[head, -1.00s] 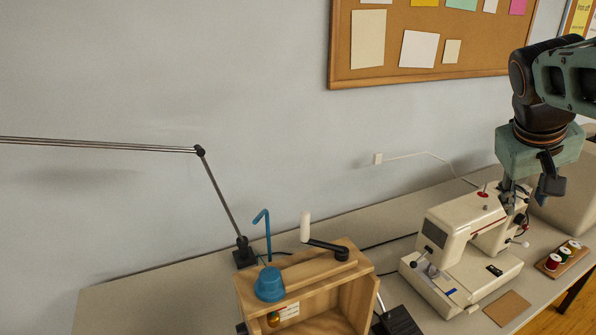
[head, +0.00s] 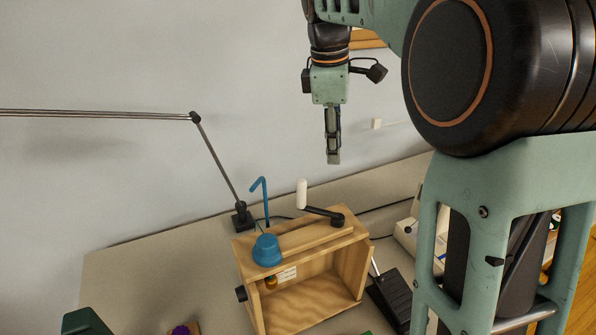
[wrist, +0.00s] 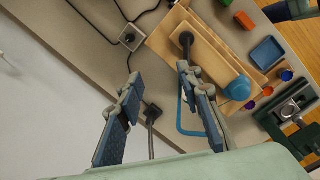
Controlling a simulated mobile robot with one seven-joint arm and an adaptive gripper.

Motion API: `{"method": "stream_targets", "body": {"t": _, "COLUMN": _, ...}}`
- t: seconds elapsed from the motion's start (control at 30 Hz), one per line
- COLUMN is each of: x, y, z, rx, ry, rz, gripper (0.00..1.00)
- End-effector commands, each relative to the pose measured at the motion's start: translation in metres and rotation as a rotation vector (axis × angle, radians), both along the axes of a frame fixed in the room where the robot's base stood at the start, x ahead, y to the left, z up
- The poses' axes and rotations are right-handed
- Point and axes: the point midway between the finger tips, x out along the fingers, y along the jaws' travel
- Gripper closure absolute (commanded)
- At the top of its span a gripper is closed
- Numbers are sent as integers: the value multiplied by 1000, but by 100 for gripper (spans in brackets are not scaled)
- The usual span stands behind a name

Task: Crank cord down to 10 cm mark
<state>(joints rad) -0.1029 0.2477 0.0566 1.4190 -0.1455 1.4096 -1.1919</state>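The wooden box (head: 353,272) stands open-fronted on the table. Its crank (head: 325,215) has a black arm on the box top and an upright white handle (head: 302,193) at the arm's left end. A blue dome (head: 267,250) sits on the top's front left, and a brass weight (head: 271,283) shows below it inside, beside a small white label (head: 287,274); its marks are too small to read. My gripper (head: 333,160) points down above and behind the crank, apart from it. In the wrist view its fingers (wrist: 158,125) are spread and empty; the right finger hides part of the crank.
A blue hooked rod (head: 266,200) rises behind the dome. A lamp (head: 243,220) stands at the box's back left. A black pedal (head: 389,298) lies to the right, near the partly hidden sewing machine (head: 405,232). A blue tray (wrist: 267,53) lies beyond the box in the wrist view.

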Motion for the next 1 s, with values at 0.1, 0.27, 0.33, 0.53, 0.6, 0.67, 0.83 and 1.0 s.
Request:
{"method": "stream_targets", "body": {"t": 0.1, "x": -5, "y": 41, "z": -5, "rx": 64, "ry": 67, "rz": 166, "gripper": 67}}
{"method": "stream_targets", "body": {"t": 0.27, "x": -11, "y": 65, "z": -8, "rx": 104, "ry": 102, "rz": 266, "gripper": 67}}
{"method": "stream_targets", "body": {"t": 0.33, "x": -12, "y": 67, "z": -13, "rx": 108, "ry": 107, "rz": 276, "gripper": 67}}
{"method": "stream_targets", "body": {"t": 0.53, "x": -13, "y": 66, "z": -44, "rx": 106, "ry": 108, "rz": 273, "gripper": 67}}
{"method": "stream_targets", "body": {"t": 0.6, "x": -13, "y": 66, "z": -59, "rx": 106, "ry": 108, "rz": 273, "gripper": 67}}
{"method": "stream_targets", "body": {"t": 0.67, "x": -13, "y": 66, "z": -70, "rx": 106, "ry": 107, "rz": 273, "gripper": 67}}
{"method": "stream_targets", "body": {"t": 0.83, "x": -12, "y": 66, "z": -97, "rx": 106, "ry": 105, "rz": 273, "gripper": 67}}
{"method": "stream_targets", "body": {"t": 1.0, "x": -12, "y": 66, "z": -112, "rx": 106, "ry": 104, "rz": 273, "gripper": 67}}
